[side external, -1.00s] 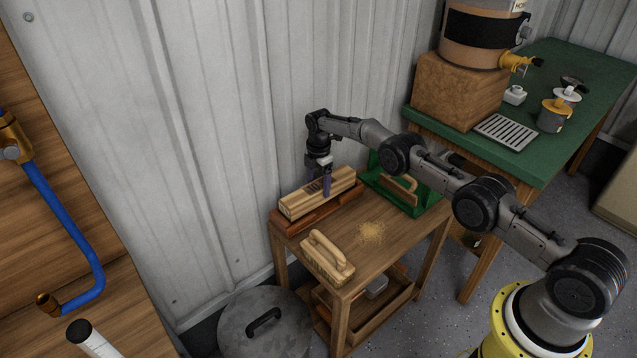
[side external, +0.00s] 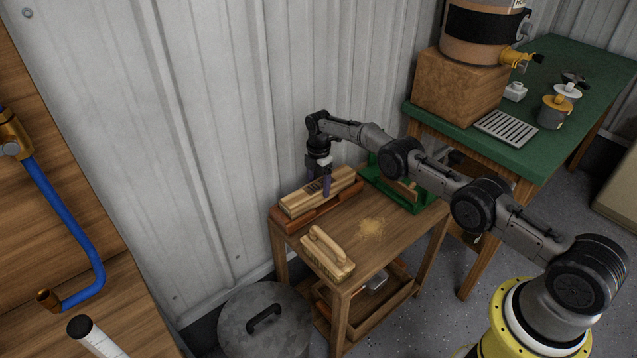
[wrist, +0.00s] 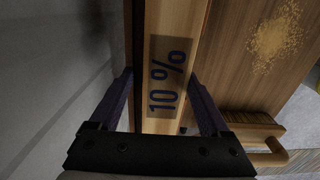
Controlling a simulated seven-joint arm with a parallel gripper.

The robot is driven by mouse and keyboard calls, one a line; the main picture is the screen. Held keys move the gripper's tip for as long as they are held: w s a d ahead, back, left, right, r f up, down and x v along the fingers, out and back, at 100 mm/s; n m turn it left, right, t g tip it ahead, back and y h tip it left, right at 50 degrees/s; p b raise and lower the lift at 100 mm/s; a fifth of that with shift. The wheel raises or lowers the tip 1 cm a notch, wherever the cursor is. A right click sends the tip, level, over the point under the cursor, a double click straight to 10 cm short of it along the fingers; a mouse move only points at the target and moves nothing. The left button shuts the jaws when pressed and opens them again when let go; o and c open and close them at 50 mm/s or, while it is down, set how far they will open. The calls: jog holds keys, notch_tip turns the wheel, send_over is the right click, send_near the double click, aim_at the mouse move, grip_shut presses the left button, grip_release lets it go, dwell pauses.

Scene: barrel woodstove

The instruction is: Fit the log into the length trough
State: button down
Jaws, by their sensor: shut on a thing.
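The log (side external: 317,193) is a pale squared wooden block with a dark "10 %" mark on its face. It also shows in the wrist view (wrist: 172,35). My gripper (side external: 319,188) is shut on the log near its middle, with a purple finger on each side; it also shows in the wrist view (wrist: 168,100). The length trough (side external: 297,223) is a reddish-brown wooden tray at the back left of the small table. The log lies lengthwise along it, at or just above it. Whether the log rests on the trough floor cannot be told, as its underside is hidden.
A wooden-handled brush (side external: 327,256) lies at the table's front left. Sawdust (side external: 371,228) is scattered mid-table. A green holder (side external: 405,190) stands to the right of the trough. The corrugated wall (side external: 230,130) is close behind. A lidded metal bin (side external: 264,322) stands on the floor.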

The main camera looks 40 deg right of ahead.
jog(key=shift+w+f, duration=0.1)
jog(key=shift+f, duration=0.3)
dwell(0.3)
grip_release()
jog(key=shift+f, duration=0.2)
jog(key=shift+r, duration=3.1)
